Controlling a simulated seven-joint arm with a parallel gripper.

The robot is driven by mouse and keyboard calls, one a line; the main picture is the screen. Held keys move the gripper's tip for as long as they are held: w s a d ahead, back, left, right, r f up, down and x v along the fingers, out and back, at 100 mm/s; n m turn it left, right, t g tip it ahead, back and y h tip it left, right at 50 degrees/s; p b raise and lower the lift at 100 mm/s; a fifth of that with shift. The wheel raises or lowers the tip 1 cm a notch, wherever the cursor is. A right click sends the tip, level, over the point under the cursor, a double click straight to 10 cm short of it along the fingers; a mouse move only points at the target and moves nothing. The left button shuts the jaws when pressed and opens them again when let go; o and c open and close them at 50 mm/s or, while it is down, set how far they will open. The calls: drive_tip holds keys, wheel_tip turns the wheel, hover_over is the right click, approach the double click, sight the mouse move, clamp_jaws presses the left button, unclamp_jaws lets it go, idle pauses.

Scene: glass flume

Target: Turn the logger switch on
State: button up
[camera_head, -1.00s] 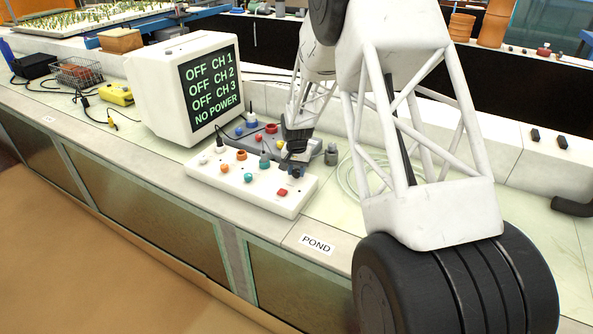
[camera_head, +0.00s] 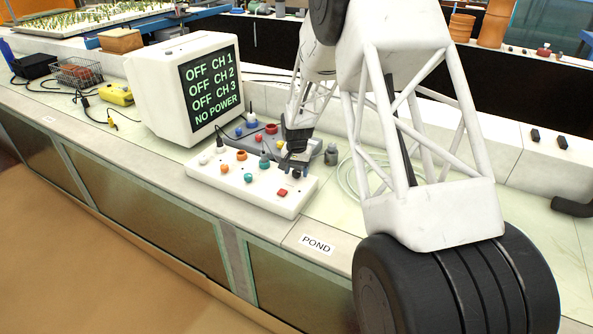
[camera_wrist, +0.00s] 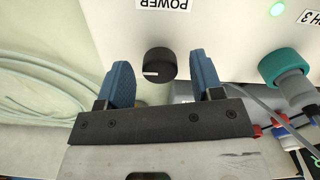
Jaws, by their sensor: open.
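The logger is a white box (camera_head: 262,201) on the bench with coloured plugs and knobs on top. A black round knob (camera_wrist: 153,64) with a white pointer line sits by the upside-down "POWER" label (camera_wrist: 163,4) in the wrist view. Its line points left there. My gripper (camera_wrist: 162,75) is open, with one blue finger on each side of the knob and visible gaps. In the head view my gripper (camera_head: 293,164) is at the box's back right and partly hides the knob. The monitor (camera_head: 212,85) reads OFF for CH 1 to CH 3 and NO POWER.
A teal plug (camera_wrist: 285,68) with a cable and a lit green lamp (camera_wrist: 278,9) are right of the knob in the wrist view. A red button (camera_head: 282,192) is near the box's front right corner. A grey unit and coiled clear tubing (camera_head: 352,178) lie behind.

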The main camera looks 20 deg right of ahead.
sight(297, 171)
drive_tip(key=shift+r, duration=3.85)
drive_tip(key=shift+s+r, duration=0.2)
drive_tip(key=shift+r, duration=0.05)
drive_tip(key=s+a+r+n+t, duration=0.1)
drive_tip(key=s+a+r+n, duration=0.1)
drive_tip(key=s+r, duration=0.8)
drive_tip(key=s+a+r+n, duration=0.1)
drive_tip(key=s+a+r, duration=0.1)
drive_tip(key=s+r, duration=0.85)
drive_tip(key=s+a+n+t, duration=0.1)
drive_tip(key=s+a+n, duration=0.1)
drive_tip(key=s, duration=2.7)
drive_tip(key=shift+s+a+f+n+t, duration=0.15)
drive_tip(key=shift+n+t, duration=0.15)
drive_tip(key=shift+n, duration=0.2)
